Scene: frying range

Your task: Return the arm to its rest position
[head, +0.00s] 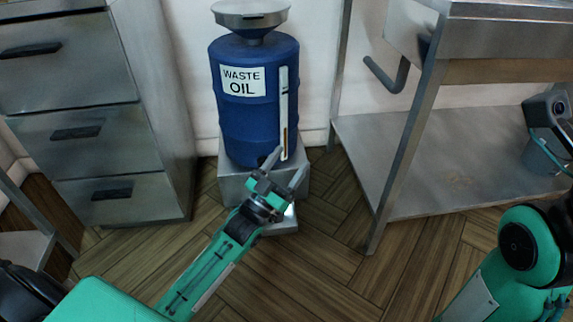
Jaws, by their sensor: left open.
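My left arm reaches in from the lower left, green with a dark wrist. My left gripper (287,163) is open, its two grey fingers apart with nothing between them. It points up and right in front of the blue waste oil drum (236,120) and the grey metal stand (234,185) under it. From this view I cannot tell whether the fingers touch the stand or drum. Part of my right arm (500,285) shows at the lower right. My right gripper is not in view.
A steel drawer cabinet (105,150) stands at the left. A steel table with a low shelf (400,140) and a leg (405,150) stands at the right. A funnel (250,14) tops the drum. Wood floor (310,280) is open in the middle foreground.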

